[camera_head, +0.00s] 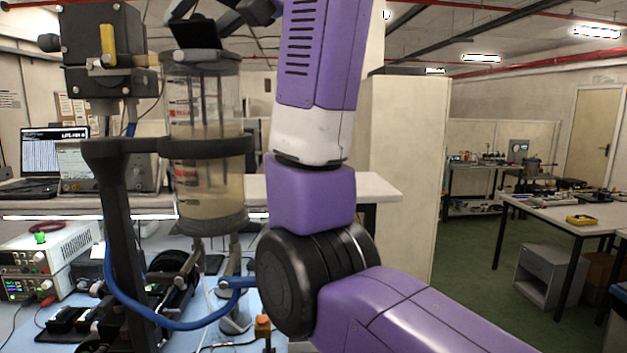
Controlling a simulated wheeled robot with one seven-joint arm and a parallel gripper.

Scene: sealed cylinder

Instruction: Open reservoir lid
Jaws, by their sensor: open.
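The reservoir (208,140) is a clear upright cylinder at left of centre, held by a dark ring clamp (205,147) and partly filled with pale yellowish liquid. Its dark top cap (200,58) is in place on the cylinder. A black flat piece (196,34) stands tilted up above the cap; I cannot tell whether it is the raised lid. My gripper (222,16) is dark, open and above the cap near the top edge, partly cut off by the frame. Whether it touches the black piece is unclear.
A dark stand with a boxy unit (103,50) stands left of the reservoir. A blue hose (175,322) loops below it. A laptop (50,153) and a power supply (45,255) are at left. A worktable (560,215) stands far right, with open green floor before it.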

